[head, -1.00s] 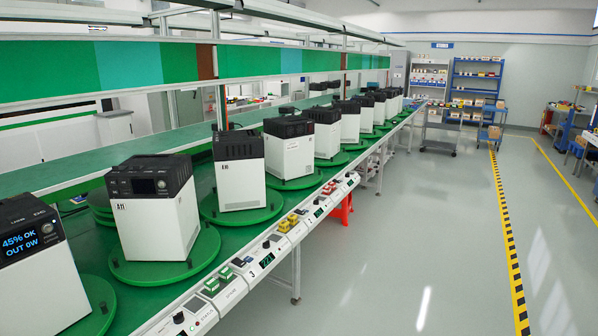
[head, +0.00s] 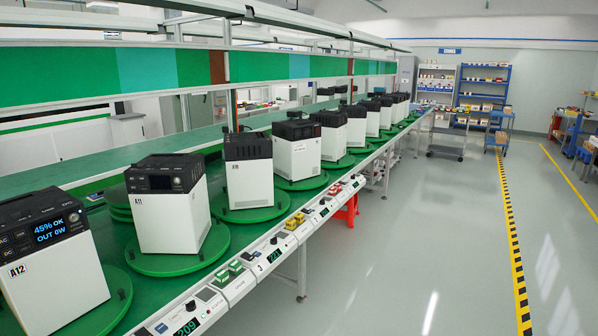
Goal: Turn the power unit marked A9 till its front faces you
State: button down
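A row of white power units with dark tops stands on green turntables along the bench. The nearest unit, marked A12 (head: 58,280), shows a lit screen reading 45% OK, OUT 0W. Behind it is the unit marked A11 (head: 172,222), with a dark screen on its upper part. The third unit (head: 249,185) has a small mark I cannot read clearly. The fourth unit (head: 299,160) shows no legible mark. Farther units, such as the fifth (head: 334,143), are too small to read. I cannot make out A9 on any unit. My gripper is not in view.
The bench front edge carries a control strip (head: 235,285) with displays, knobs and coloured blocks. A red stool (head: 346,212) stands under the bench. The grey floor (head: 420,250) to the right is clear up to a yellow-black line (head: 512,240). Shelves (head: 482,90) stand at the far end.

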aim_at(279, 182)
jog(key=u, duration=0.1)
jog(key=i, duration=0.95)
jog(key=z, duration=0.4)
jog(key=k, duration=0.2)
jog(key=u, duration=3.15)
